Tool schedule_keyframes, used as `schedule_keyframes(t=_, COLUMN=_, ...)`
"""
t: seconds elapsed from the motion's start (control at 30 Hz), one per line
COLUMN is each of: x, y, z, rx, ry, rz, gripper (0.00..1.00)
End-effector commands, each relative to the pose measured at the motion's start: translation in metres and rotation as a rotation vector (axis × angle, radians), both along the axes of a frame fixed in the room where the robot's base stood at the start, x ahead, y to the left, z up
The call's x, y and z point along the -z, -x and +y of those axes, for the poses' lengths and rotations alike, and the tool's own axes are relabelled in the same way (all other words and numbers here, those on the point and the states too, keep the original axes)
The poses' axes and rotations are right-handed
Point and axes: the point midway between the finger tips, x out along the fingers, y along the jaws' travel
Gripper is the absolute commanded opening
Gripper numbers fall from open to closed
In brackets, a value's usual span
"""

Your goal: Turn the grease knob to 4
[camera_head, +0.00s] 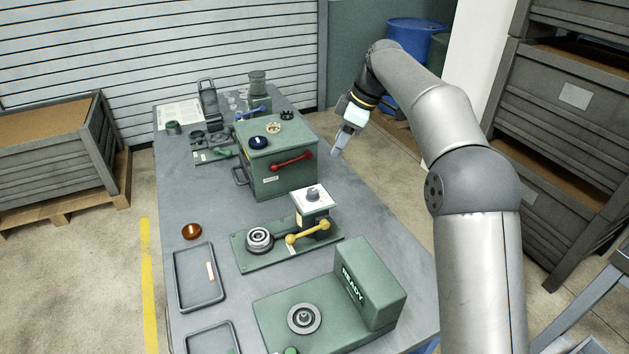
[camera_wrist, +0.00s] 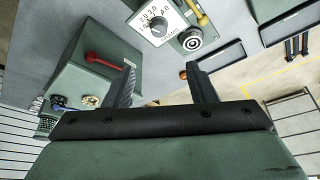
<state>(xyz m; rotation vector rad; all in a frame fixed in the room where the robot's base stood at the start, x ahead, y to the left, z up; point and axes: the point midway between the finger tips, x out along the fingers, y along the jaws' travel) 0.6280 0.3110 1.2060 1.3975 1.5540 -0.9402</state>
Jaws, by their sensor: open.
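My gripper (camera_head: 339,150) hangs at the table's right edge, to the right of the green box, in the head view. In the wrist view my gripper (camera_wrist: 162,72) has two black fingers wide apart with nothing between them. A grey knob (camera_head: 313,192) sits on a white plate on a green post. The wrist view shows this dial knob (camera_wrist: 158,28) with numbers around it, beyond the fingertips and apart from them. The green box (camera_head: 285,175) carries a dark blue knob (camera_head: 258,142), a cream knob (camera_head: 274,128) and a black knob (camera_head: 287,115). I cannot read a grease label on any.
A red lever (camera_head: 291,161) is on the box front. A yellow lever (camera_head: 308,232) stands beside the dial post. A green block marked READY (camera_head: 372,283) stands at the front. Trays (camera_head: 177,300) lie at the left. The table's right edge is fairly clear.

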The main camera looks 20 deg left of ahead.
Motion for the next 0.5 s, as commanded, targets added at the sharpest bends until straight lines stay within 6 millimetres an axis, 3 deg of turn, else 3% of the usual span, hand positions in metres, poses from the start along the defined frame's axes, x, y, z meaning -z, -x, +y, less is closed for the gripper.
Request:
schedule_keyframes(t=0.17, x=0.017, y=0.001, z=0.009, rx=-0.010, ry=-0.002, rz=-0.001, gripper=0.51)
schedule_keyframes(t=0.5, x=0.083, y=0.004, z=0.036, rx=-0.007, ry=-0.001, rz=0.002, gripper=0.51)
